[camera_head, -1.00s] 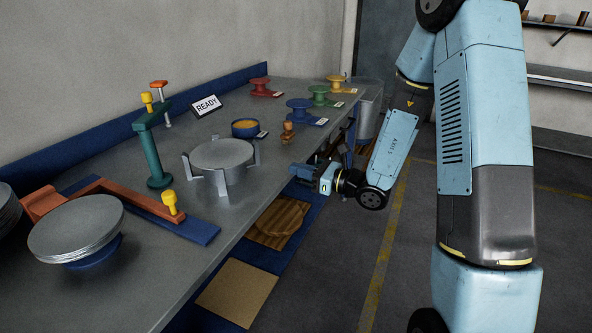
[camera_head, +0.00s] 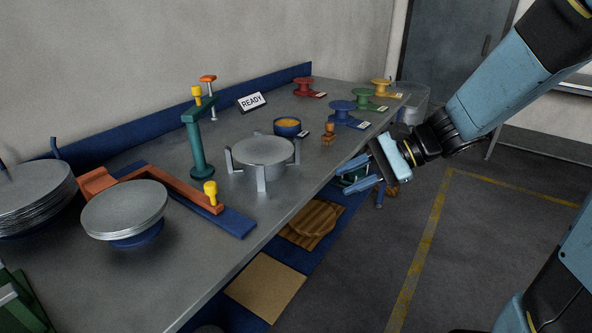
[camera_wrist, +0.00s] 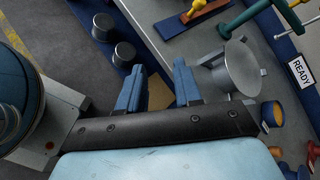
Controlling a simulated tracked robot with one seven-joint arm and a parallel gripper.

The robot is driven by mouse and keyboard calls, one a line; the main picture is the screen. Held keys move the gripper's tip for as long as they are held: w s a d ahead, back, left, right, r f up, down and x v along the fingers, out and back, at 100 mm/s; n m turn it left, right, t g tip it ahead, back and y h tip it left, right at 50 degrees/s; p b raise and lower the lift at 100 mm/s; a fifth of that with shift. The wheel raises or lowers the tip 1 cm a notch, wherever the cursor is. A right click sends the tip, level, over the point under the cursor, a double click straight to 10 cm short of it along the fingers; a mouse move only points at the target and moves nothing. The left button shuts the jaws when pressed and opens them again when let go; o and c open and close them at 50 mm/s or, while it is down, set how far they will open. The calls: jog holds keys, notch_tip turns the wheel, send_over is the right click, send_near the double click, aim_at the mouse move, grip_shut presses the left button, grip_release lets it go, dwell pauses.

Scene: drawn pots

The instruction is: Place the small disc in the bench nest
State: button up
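The bench nest appears to be the grey round drum with upright posts (camera_head: 263,153) on the bench; it also shows in the wrist view (camera_wrist: 240,68). Grey discs are stacked on a blue stand (camera_head: 125,208), with a wider stack (camera_head: 30,200) at the far left. I cannot tell which disc is the small one. My gripper (camera_head: 364,176) is beyond the bench's front edge, to the right of the nest. In the wrist view its two blue fingers (camera_wrist: 160,88) are apart with nothing held; a brown surface shows behind the gap.
A lower shelf holds a round wooden board (camera_head: 312,220) and a tan square (camera_head: 266,287). The wrist view shows two dark cylinders (camera_wrist: 113,38). A green post (camera_head: 200,140), an orange bracket (camera_head: 165,187), an orange-filled bowl (camera_head: 287,127) and coloured spools (camera_head: 342,110) stand on the bench.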

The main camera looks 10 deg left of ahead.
jog(key=s+d+r+n+t+h, duration=0.2)
jog(key=s+d+r+n+h, duration=0.1)
jog(key=d, duration=0.3)
jog(key=s+d+r+n+t+h, duration=0.2)
jog(key=s+d+r+n+h, duration=0.1)
jog(key=d, duration=0.3)
jog(key=s+d+r+n+t+h, duration=0.2)
jog(key=s+d+r+h, duration=0.1)
jog(key=d+h, duration=0.2)
jog(key=shift+s+d+r+n+t+h, duration=0.15)
jog(key=shift+s+d+n+t+h, duration=0.2)
jog(key=shift+d, duration=0.7)
